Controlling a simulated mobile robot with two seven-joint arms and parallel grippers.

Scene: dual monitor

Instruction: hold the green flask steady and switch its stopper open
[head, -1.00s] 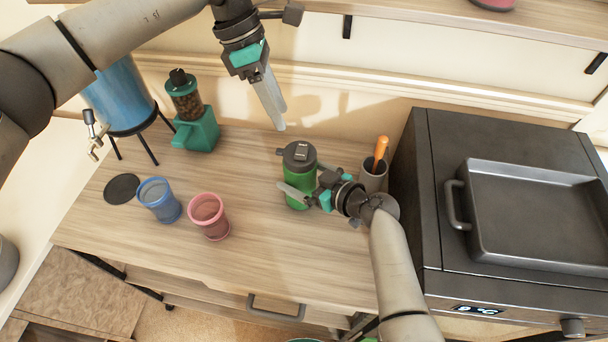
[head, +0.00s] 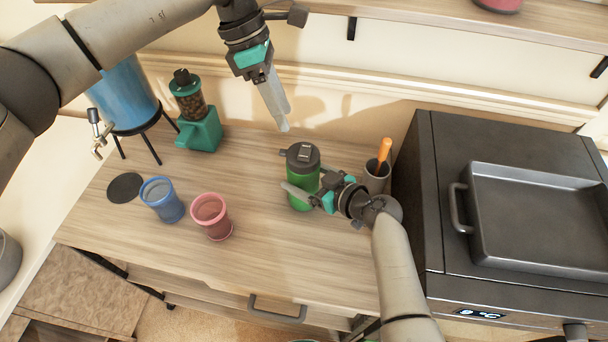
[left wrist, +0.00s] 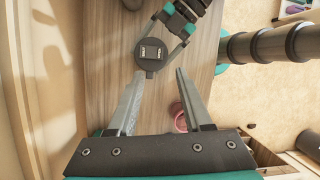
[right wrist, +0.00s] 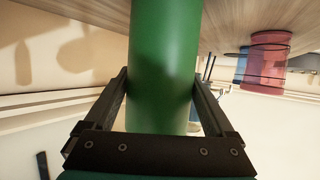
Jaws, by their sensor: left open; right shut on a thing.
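The green flask (head: 301,192) stands upright on the wooden table, with a dark grey lid and stopper (head: 303,155) on top. The lid also shows from above in the left wrist view (left wrist: 151,54). My right gripper (head: 309,196) is shut around the flask's body from the right. In the right wrist view the green body (right wrist: 163,70) fills the space between the fingers. My left gripper (head: 284,126) is open and empty, above and to the left of the lid, pointing down. In the left wrist view its fingers (left wrist: 156,95) lie apart, with the lid beyond them.
A pink cup (head: 210,216) and a blue cup (head: 163,200) stand left of the flask. A grey holder (head: 375,178) with an orange-handled tool is close on the right, beside a dark oven (head: 412,200). A green grinder (head: 199,130) stands at the back left.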

